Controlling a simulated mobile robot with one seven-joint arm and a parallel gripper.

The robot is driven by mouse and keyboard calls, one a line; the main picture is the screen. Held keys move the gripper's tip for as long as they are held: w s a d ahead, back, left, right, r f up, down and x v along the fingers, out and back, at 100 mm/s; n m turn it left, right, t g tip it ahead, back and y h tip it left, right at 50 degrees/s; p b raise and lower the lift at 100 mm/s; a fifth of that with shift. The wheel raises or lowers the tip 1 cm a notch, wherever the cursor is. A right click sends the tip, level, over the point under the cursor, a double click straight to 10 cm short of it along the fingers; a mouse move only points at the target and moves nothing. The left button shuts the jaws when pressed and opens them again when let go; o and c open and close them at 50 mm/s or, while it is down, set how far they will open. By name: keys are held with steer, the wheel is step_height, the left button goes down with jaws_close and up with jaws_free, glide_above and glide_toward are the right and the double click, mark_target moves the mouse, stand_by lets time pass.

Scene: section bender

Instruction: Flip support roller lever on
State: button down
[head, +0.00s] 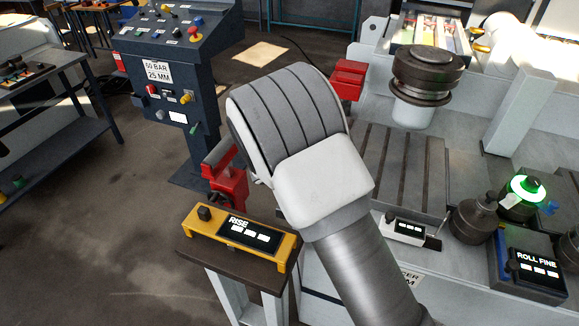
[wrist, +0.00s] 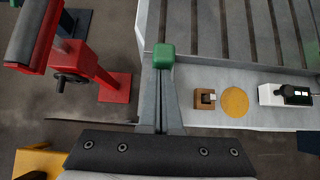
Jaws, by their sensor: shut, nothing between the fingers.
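My gripper (wrist: 164,56) points away from the camera in the wrist view. Its green-tipped fingers are together with nothing between them, over the edge of the pale machine bed. Just right of the fingers is a small brown block (wrist: 206,103) with a pale switch-like piece on top; it may be the support roller lever, but no label shows. The gripper is apart from it. A red roller stand (wrist: 98,75) with a dark roller and black handwheel is to the left; it also shows in the head view (head: 228,185). In the head view my arm hides the gripper and the brown block.
A yellow disc (wrist: 235,102) and a white display box (wrist: 287,94) sit right of the brown block. A yellow RISE box (head: 240,238) stands on a small table. A blue control console (head: 175,70) is at the back left. The grooved bed (head: 400,165) lies right of my arm.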

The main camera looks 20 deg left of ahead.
steer(key=shift+w+d+r+p, duration=0.1)
steer(key=shift+w+p, duration=0.15)
steer(key=shift+w, duration=1.1)
steer(key=shift+w+d+r+p, duration=0.1)
steer(key=shift+w+p, duration=0.1)
steer(key=shift+w, duration=1.25)
steer(key=shift+w+d+r, duration=0.15)
steer(key=shift+w, duration=0.05)
steer(key=shift+s+r, duration=0.1)
